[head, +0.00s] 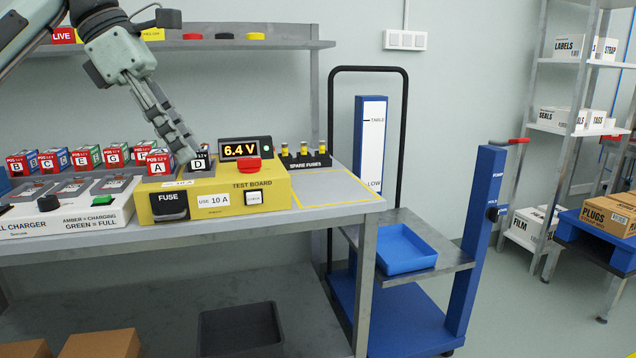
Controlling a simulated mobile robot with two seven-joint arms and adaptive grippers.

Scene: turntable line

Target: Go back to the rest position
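My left gripper (194,150) reaches down from the upper left, its fingertips right at the dark cell marked D (199,164). The fingers show nearly edge-on and overlap the cell, so I cannot tell whether they grip it. Cell D and the red cell marked A (159,163) stand side by side in the yellow test board (230,185). The board's display (245,150) reads 6.4 V. My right gripper is not in view.
Several cells stand behind the white charger (70,215) at left. Spare fuses (303,155) stand right of the board, behind a bare marked bench area (330,188). A shelf (240,44) runs above. A lift cart with a blue tray (405,250) stands right of the bench.

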